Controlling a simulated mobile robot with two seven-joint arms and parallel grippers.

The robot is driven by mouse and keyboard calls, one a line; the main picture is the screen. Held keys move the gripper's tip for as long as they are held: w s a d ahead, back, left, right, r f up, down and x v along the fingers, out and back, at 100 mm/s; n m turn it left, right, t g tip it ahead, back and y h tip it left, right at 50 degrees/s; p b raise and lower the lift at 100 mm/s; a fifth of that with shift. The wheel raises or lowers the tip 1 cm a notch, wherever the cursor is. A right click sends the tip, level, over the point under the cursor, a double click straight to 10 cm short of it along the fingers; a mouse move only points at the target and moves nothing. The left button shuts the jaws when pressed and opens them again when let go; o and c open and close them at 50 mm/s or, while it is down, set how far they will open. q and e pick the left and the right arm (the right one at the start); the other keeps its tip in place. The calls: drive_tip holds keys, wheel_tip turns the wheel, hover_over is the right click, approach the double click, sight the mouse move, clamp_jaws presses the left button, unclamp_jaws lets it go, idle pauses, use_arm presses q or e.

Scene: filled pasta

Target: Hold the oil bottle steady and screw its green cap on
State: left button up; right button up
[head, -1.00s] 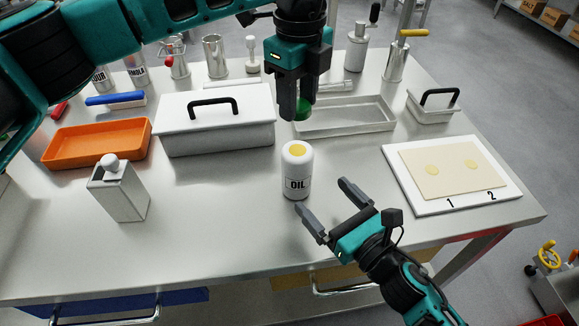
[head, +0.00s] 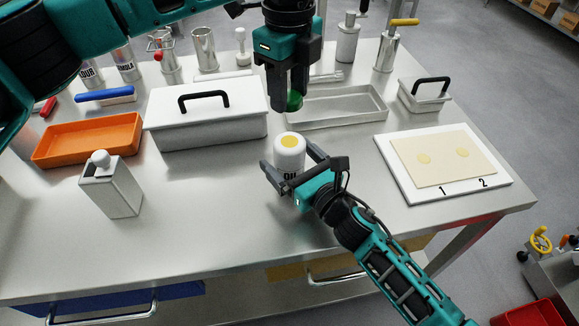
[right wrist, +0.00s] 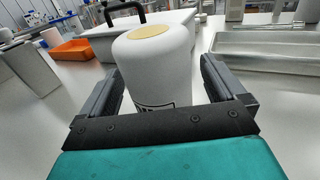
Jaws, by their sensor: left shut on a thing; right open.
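The white oil bottle (head: 290,150) stands upright on the steel table, its yellow top uncovered and its label partly hidden by my right gripper. My right gripper (head: 290,171) is open, with one finger on each side of the bottle. In the right wrist view the bottle (right wrist: 158,65) stands between the two fingers (right wrist: 160,85), with a gap visible on the right side. My left gripper (head: 292,104) is shut on the green cap (head: 295,101) and holds it above the bottle, apart from its top.
A white lidded box (head: 205,130) and an orange tray (head: 85,155) stand to the left. A metal tray (head: 340,118) lies behind the bottle. A white board with a pasta sheet (head: 395,185) lies to the right.

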drive_tip(key=shift+x, duration=1)
drive_tip(key=shift+c, duration=0.4)
drive_tip(key=c, duration=1.4)
use_arm(q)
hover_over(289, 141)
drive_tip(key=shift+f, duration=2.5)
drive_tip(key=shift+f, duration=0.9)
drive_tip(key=shift+f, duration=0.55)
